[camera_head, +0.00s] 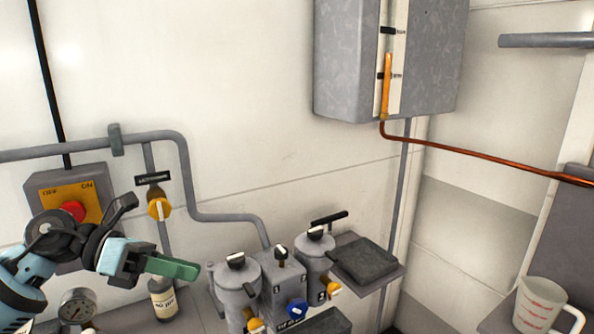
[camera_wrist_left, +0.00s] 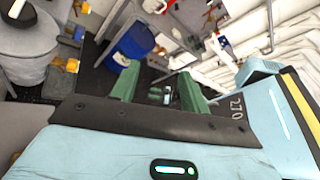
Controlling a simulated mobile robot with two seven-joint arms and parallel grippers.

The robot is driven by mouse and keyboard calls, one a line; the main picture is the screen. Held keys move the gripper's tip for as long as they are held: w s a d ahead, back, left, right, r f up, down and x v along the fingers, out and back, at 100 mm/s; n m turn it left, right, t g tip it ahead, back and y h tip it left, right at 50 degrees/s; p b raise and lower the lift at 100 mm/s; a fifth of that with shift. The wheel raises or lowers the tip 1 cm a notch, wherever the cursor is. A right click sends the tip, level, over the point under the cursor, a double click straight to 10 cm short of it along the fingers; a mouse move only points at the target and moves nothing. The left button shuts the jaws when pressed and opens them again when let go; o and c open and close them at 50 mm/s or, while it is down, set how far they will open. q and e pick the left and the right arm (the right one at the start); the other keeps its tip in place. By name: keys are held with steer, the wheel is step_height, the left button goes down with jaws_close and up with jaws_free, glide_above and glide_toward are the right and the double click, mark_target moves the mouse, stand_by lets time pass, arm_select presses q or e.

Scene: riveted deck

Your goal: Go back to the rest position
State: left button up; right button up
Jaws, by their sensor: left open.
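My left gripper (camera_head: 172,267) comes in from the lower left in the head view, in front of the wall and level with the pots. Its green fingers point right, with nothing seen held. In the left wrist view the two green fingers (camera_wrist_left: 158,90) stand apart with a gap between them, so it is open and empty. My right gripper is in neither view.
A switch box (camera_head: 72,211) with a red button and a yellow valve knob (camera_head: 160,207) are close to my left arm. A bottle (camera_head: 163,300) stands below the gripper. Grey pots (camera_head: 236,285) stand right of it. A measuring cup (camera_head: 540,308) sits at lower right.

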arm_select(q)
steer(key=d+f+n+t+h, duration=0.2)
steer(key=d+f+n+h, duration=0.3)
steer(key=n, duration=0.1)
steer(key=s+a+f+n+t+y, duration=0.2)
steer(key=f+n+t+y, duration=0.4)
steer(key=f+n, duration=0.55)
steer(key=s+a+f+n+t+y, duration=0.2)
steer(key=f+n+t+y, duration=0.2)
steer(key=f+n+t, duration=0.7)
steer(key=s+a+f+n+g+y, duration=0.3)
steer(key=s+f+n+g+y, duration=0.4)
steer(key=s, duration=1.5)
step_height(320, 180, down, 12)
steer(key=n+g, duration=0.4)
steer(key=n, duration=0.4)
steer(key=shift+r, duration=0.15)
steer(key=shift+a+n, duration=0.15)
steer(key=shift+n, duration=0.1)
steer(key=shift+c, duration=1)
steer(key=shift+s, duration=0.1)
